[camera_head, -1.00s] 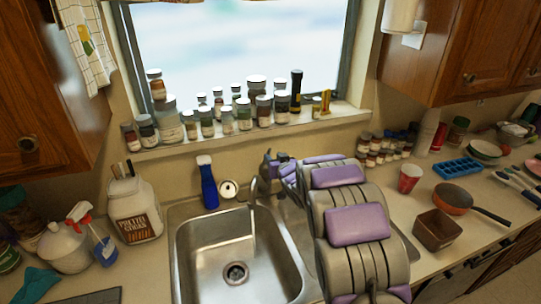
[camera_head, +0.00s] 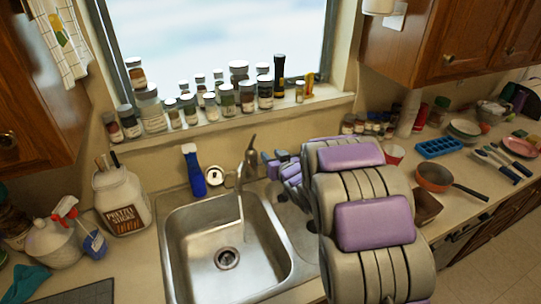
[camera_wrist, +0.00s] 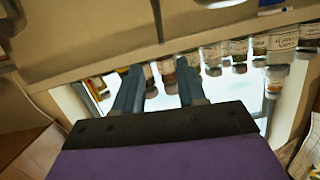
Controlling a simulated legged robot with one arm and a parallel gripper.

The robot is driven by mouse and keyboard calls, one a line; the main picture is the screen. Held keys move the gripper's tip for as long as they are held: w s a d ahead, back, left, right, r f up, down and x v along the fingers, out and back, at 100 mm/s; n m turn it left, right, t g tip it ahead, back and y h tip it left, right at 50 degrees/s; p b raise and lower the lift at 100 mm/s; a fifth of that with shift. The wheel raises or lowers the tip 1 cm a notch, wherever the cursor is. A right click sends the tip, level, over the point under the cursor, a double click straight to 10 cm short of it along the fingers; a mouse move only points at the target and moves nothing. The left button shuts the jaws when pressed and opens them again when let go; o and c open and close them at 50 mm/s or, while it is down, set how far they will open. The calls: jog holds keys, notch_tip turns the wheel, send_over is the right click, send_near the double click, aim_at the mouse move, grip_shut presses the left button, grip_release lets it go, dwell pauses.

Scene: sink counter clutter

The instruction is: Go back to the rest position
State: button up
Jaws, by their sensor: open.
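My gripper (camera_wrist: 160,85) shows in the wrist view as two dark fingers, spread apart with nothing between them. Beyond the fingers, jars (camera_wrist: 240,50) on the window sill appear upside down. In the head view my arm reaches up from the bottom over the right side of the sink. Its purple and grey end (camera_head: 283,170) is near the faucet (camera_head: 248,160), at the back of the sink; the fingers are hard to make out there. The arm hides part of the counter to the right of the sink.
The steel sink (camera_head: 205,215) is empty. A blue bottle (camera_head: 194,172) and white canister (camera_head: 122,200) stand left. A brown box (camera_head: 427,207), orange pan (camera_head: 434,178) and red cup (camera_head: 394,154) are right of my arm.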

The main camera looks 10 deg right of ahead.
dwell(0.3)
jog(key=s+d+m+g+h+b, duration=0.15)
jog(key=s+g, duration=0.25)
jog(key=s, duration=0.5)
jog(key=s+d+m+g+h, duration=0.1)
jog(key=s+d+g+h, duration=0.2)
jog(key=s, duration=0.7)
jog(key=s+a+g, duration=0.2)
jog(key=s+g, duration=0.1)
jog(key=s, duration=0.7)
jog(key=s+a+n+g+y, duration=0.1)
jog(key=s+a+g, duration=0.2)
jog(key=s, duration=0.8)
jog(key=s+a+g, duration=0.2)
jog(key=s+g, duration=0.2)
jog(key=s, duration=0.7)
jog(key=shift+a+r+b, duration=0.2)
jog(key=shift+a+b, duration=0.05)
jog(key=shift+b, duration=0.2)
